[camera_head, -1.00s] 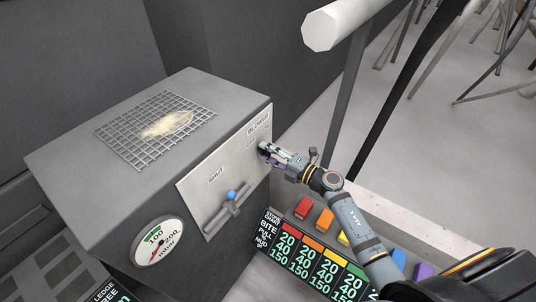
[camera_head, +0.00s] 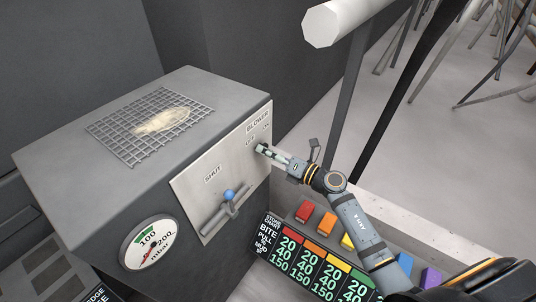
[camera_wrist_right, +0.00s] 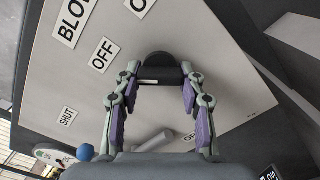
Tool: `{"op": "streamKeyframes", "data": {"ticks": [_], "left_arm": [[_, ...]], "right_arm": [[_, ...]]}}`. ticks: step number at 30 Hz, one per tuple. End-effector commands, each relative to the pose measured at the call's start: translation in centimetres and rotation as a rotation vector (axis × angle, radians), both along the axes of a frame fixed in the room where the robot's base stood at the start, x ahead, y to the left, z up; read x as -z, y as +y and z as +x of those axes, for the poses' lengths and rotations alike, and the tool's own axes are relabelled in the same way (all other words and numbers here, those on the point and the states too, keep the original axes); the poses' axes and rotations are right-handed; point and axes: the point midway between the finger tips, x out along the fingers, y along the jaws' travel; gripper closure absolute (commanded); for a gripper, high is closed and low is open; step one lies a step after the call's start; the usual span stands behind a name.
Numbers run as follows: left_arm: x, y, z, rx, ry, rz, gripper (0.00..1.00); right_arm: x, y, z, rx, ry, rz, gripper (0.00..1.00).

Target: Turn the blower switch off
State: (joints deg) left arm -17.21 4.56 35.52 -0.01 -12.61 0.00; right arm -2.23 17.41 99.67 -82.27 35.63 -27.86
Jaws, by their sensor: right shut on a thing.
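The blower switch is a small black knob (camera_wrist_right: 160,68) with a white mark, on a pale metal panel (camera_head: 190,190). It sits below the OFF (camera_wrist_right: 104,55) and ON labels. In the wrist view my right gripper (camera_wrist_right: 159,80) has its two fingers on either side of the knob, shut on it. In the head view the right gripper (camera_head: 266,151) reaches the panel from the right, and its fingertips partly hide the knob. I cannot tell which label the knob points to. My left gripper is not in view.
A lever with a blue ball (camera_head: 229,195) is lower left on the panel. A pressure gauge (camera_head: 149,243) and a mesh grate (camera_head: 150,128) are on the same grey box. Coloured blocks (camera_head: 303,211) and a chart (camera_head: 315,262) lie at lower right. A white-capped rail (camera_head: 345,20) stands behind.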

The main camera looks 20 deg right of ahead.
Motion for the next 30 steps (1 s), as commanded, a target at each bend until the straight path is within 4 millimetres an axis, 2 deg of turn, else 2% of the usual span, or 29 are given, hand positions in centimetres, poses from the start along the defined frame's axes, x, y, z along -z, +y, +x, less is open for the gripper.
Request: {"op": "streamKeyframes", "data": {"ticks": [15,16,20,21,30], "left_arm": [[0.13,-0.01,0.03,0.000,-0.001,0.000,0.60],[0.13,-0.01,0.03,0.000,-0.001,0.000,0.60],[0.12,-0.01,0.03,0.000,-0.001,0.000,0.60],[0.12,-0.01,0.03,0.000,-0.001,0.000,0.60],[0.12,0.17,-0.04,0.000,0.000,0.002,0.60]], "right_arm": [[0.16,-0.02,-0.03,-0.001,-0.009,-0.017,0.91],[0.16,-0.02,-0.03,-0.001,-0.009,-0.017,0.57],[0.13,-0.02,-0.02,0.000,-0.009,-0.016,0.39],[0.11,-0.02,-0.02,0.000,-0.009,-0.016,0.36],[0.06,-0.11,-0.13,0.000,-0.010,-0.015,0.36]]}}
